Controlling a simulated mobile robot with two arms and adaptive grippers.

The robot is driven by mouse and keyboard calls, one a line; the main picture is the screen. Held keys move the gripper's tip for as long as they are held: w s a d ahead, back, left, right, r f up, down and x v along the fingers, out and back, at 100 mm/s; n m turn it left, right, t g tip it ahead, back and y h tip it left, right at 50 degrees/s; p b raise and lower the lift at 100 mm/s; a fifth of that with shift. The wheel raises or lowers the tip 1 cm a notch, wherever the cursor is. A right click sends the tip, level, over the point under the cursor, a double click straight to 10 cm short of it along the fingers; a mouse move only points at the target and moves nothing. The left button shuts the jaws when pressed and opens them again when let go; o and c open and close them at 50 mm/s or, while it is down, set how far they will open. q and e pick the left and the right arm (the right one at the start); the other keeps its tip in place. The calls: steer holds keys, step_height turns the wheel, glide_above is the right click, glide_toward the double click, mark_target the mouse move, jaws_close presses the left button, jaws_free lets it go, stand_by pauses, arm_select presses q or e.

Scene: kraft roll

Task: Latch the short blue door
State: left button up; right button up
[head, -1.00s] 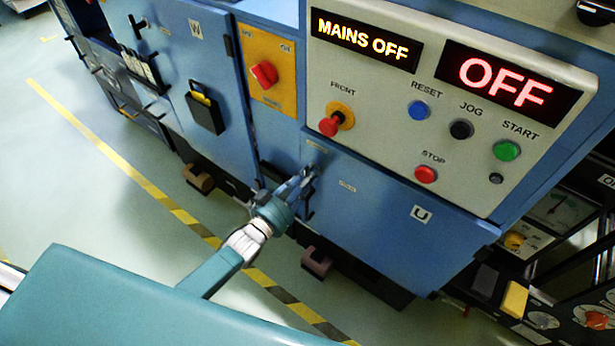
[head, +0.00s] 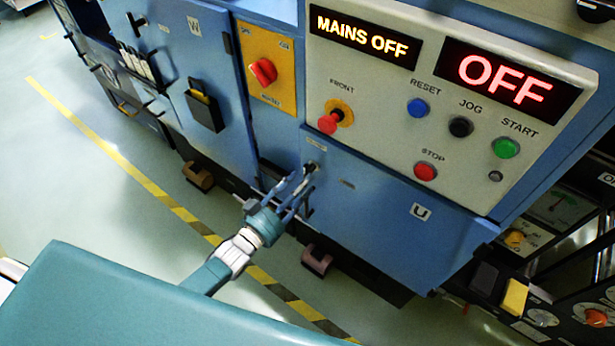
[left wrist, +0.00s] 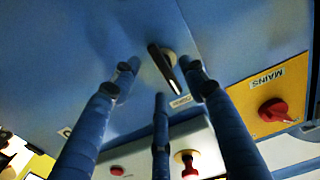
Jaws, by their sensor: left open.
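The short blue door (head: 372,208), marked U, is below the control panel in the head view and looks flush with the cabinet. Its small dark latch handle (head: 311,167) is at the upper left of the door. My left gripper (head: 302,182) is open and empty in front of this handle. In the left wrist view, the handle (left wrist: 163,68) is a dark bar on a metal round base, slanted. It lies between the spread fingertips of my left gripper (left wrist: 161,80), and I see no clear contact. My right gripper is not in view.
The control panel (head: 385,120), with buttons and lit OFF signs, is above the door. A red MAINS knob (head: 263,72) on a yellow plate is to the upper left. The tall door marked W (head: 185,60) has a black pocket (head: 204,106). Floor at left is clear.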

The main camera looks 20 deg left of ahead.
arm_select(q)
steer(key=v, duration=0.8)
steer(key=s+a+f+g+y, duration=0.15)
steer(key=s+f, duration=0.25)
steer(key=f, duration=0.5)
steer(key=s+a+f+n+g+y, duration=0.1)
steer(key=s+f+g, duration=0.25)
steer(key=f, duration=0.45)
steer(key=s+a+f+g+y, duration=0.2)
steer(key=s+f, duration=0.2)
steer(key=f, duration=0.5)
steer(key=s+f+g+y, duration=0.1)
steer(key=s+f+g, duration=0.3)
steer(key=s, duration=1)
steer(key=s+d+f+g, duration=0.1)
steer(key=s+f+g, duration=0.4)
steer(key=s+f, duration=0.6)
steer(key=s, duration=0.3)
steer(key=shift+s+y, duration=0.35)
steer(key=shift+s, duration=0.05)
steer(key=shift+o, duration=0.3)
